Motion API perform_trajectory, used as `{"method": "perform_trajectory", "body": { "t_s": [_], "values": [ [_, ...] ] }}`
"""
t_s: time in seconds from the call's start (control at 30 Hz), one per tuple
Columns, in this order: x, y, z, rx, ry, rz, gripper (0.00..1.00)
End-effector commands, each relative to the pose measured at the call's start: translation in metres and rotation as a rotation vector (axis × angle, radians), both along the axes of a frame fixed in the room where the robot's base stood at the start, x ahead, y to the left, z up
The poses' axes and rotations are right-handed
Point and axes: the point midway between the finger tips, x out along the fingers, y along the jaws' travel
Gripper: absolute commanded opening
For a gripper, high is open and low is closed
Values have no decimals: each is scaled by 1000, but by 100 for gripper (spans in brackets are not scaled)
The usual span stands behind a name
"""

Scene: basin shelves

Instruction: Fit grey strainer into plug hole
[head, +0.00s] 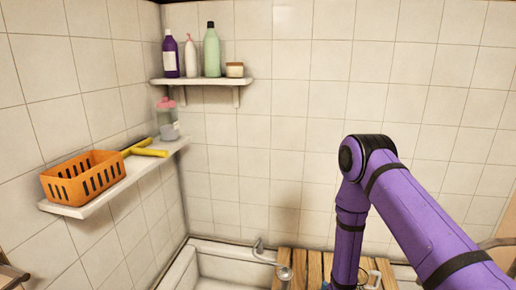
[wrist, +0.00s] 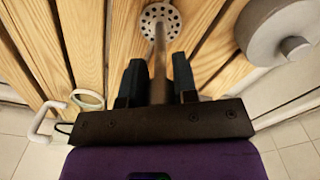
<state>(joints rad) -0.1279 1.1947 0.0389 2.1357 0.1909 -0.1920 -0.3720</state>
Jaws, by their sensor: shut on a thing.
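The grey strainer (wrist: 160,20) shows at the top middle of the wrist view as a round disc with holes and a long stem. My gripper (wrist: 159,64) is shut on the stem, with one dark finger on each side. The disc is beyond the fingertips, over wooden slats; I cannot tell whether it touches them. In the head view my gripper is hidden at the bottom edge below the purple arm. A pale basin (head: 232,268) is partly in view there, left of the slats. The plug hole is not visible in either view.
The wooden slats (head: 315,265) lie beside the basin. In the wrist view, a round grey object with a knob (wrist: 294,46) is at right, and a pale ring (wrist: 88,99) at left. A left shelf holds an orange basket (head: 82,178); a back shelf (head: 205,81) holds bottles.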

Motion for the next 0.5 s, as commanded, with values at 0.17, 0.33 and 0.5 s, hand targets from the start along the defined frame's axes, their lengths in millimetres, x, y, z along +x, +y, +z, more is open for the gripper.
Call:
{"method": "perform_trajectory", "body": {
  "t_s": [0.17,0.33,0.5],
  "values": [
    [0,0,0,0,0,0,2],
    [0,0,1,0,-1,0,0],
    [1,0,12,0,-1,1,0]
  ]
}}
